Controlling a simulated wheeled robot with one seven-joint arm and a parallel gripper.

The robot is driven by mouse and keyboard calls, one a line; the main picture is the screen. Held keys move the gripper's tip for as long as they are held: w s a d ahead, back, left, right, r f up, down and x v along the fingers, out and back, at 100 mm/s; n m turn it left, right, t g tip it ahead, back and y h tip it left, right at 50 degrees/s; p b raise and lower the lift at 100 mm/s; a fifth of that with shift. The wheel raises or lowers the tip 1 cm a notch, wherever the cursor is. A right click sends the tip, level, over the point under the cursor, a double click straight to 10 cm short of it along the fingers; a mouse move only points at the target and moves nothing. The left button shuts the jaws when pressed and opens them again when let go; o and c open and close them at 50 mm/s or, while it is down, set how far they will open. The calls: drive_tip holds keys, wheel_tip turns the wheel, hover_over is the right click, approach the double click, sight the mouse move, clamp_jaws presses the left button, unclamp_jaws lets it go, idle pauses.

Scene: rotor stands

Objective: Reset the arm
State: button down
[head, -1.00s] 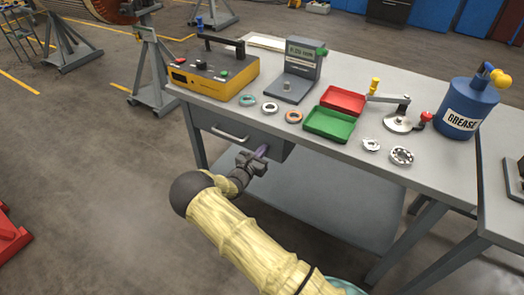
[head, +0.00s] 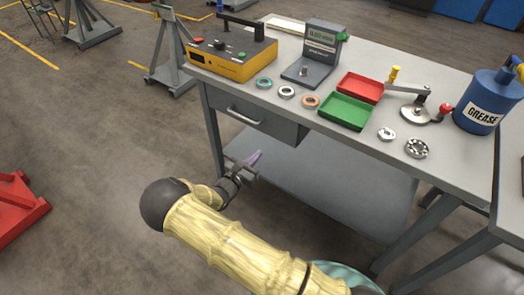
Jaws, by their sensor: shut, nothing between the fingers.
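My arm, in a pale yellow cover with a dark round joint, reaches up from the bottom of the head view. My gripper (head: 253,161) is at the arm's end, in front of the workbench (head: 447,161) and below its drawer. It is small in the picture, with purplish fingers, and it is shut with nothing held. It looks apart from the bench and drawer.
On the bench are a yellow tester (head: 232,60), a grey gauge stand (head: 315,55), several rings, a red tray (head: 360,87), a green tray (head: 345,111), a hand crank (head: 417,110) and a grease can (head: 490,100). The drawer (head: 255,117) is closed. Floor at left is clear up to a red stand (head: 18,205).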

drive_tip(key=s+d+r+m+g+y, duration=0.1)
drive_tip(key=s+d+r+m+g, duration=0.2)
drive_tip(key=s+d+m+g, duration=0.5)
drive_tip(key=s+d+r+m+g+y, duration=0.2)
drive_tip(key=s+d+r+m+g, duration=0.2)
drive_tip(key=s+d+m+g, duration=0.45)
drive_tip(key=s+d+r+m+t+y, duration=0.2)
drive_tip(key=s+r+m+t+y, duration=0.2)
drive_tip(key=s+r+m+y, duration=0.55)
wheel_tip(320, 180, up, 13)
drive_tip(key=w+m+h+p, duration=0.1)
drive_tip(key=m+h+p, duration=0.1)
drive_tip(key=p, duration=1)
drive_tip(key=shift+w+r+m+h, duration=0.2)
drive_tip(key=shift+w+m+h, duration=0.2)
drive_tip(key=shift+m, duration=0.3)
drive_tip(key=shift+d+f, duration=0.1)
